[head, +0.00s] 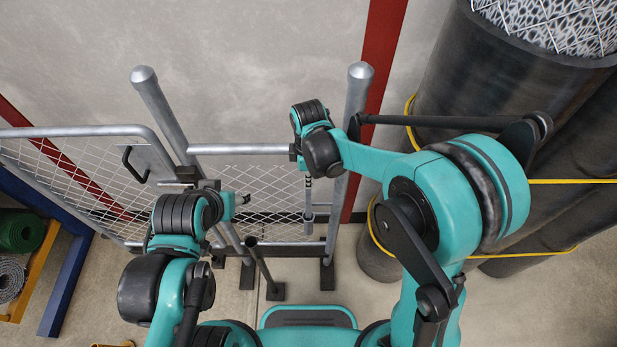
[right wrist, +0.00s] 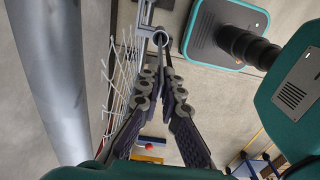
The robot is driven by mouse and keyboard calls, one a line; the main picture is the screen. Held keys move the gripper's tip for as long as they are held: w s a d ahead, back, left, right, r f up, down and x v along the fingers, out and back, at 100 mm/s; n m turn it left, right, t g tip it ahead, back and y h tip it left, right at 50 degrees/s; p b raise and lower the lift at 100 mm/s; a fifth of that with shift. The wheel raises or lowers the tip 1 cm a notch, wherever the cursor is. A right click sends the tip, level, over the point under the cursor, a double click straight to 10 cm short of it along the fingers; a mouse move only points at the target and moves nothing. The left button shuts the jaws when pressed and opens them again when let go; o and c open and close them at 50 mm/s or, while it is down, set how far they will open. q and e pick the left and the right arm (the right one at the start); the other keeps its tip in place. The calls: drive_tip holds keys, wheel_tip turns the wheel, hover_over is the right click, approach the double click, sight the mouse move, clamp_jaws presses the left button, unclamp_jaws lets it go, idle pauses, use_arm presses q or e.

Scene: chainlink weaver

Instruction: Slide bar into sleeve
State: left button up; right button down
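My right gripper (head: 308,182) points down in front of the gate panel, left of the right-hand post. A thin grey bar (head: 308,198) runs down from its fingertips towards a short, wider grey sleeve (head: 309,224) low by the panel's right edge. I cannot tell whether the bar's lower end is inside the sleeve. In the right wrist view the two dark fingers (right wrist: 160,55) converge on a slim grey piece with a ring. My left gripper (head: 241,199) is in front of the mesh at the left-hand post, apart from the bar. Its finger opening is not clear.
Mesh gate panels (head: 265,195) hang between two grey posts, one the right-hand post (head: 357,100). A tilted dark post (head: 262,265) on a foot stands below. Large dark rolls with yellow straps (head: 480,60) fill the right. A rack with a green roll (head: 20,231) stands left.

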sight(308, 191)
drive_tip(key=shift+f+b, duration=2.35)
drive_tip(key=shift+f, duration=0.85)
drive_tip(key=c, duration=1.6)
unclamp_jaws()
drive_tip(key=shift+c, duration=0.2)
wheel_tip(308, 191, up, 12)
drive_tip(key=shift+r, duration=0.1)
drive_tip(key=shift+d, duration=0.1)
drive_tip(key=s+d+f+m+t+b, duration=0.3)
drive_tip(key=s+d+f+m+b, duration=0.1)
drive_tip(key=d+m, duration=0.4)
drive_tip(key=s+d+f+m+t+b, duration=0.4)
drive_tip(key=s+d+f+m+b, duration=0.1)
drive_tip(key=s+d+m, duration=0.3)
drive_tip(key=shift+d+m+b, duration=0.45)
drive_tip(key=shift+d+m, duration=0.35)
drive_tip(key=shift+m, duration=0.2)
